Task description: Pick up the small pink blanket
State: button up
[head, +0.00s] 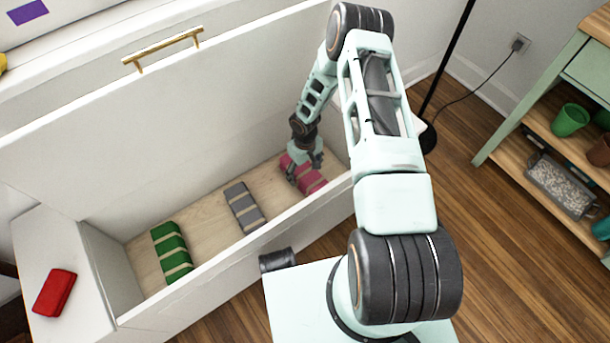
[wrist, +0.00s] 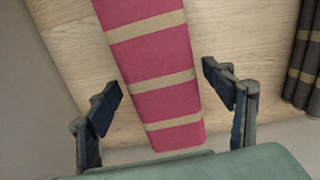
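The small pink blanket (head: 304,178) is a rolled bundle with tan bands. It lies on the wooden bottom at the right end of an open white drawer. It also fills the middle of the wrist view (wrist: 160,80). My gripper (head: 306,165) is down in the drawer over the blanket and hides part of it in the head view. In the wrist view my gripper (wrist: 165,90) is open, with one finger on each side of the blanket's near end. Gaps show between both fingers and the blanket.
A grey banded roll (head: 244,206) lies mid-drawer, and a green banded roll (head: 171,250) lies at its left end. The drawer's front wall (head: 290,222) rises beside the rolls. A red bundle (head: 54,291) sits on the white surface at left. A shelf unit (head: 540,150) stands at right.

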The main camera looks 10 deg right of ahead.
jog(key=c, duration=1.1)
jog(key=shift+o, duration=0.2)
jog(key=shift+r, duration=0.1)
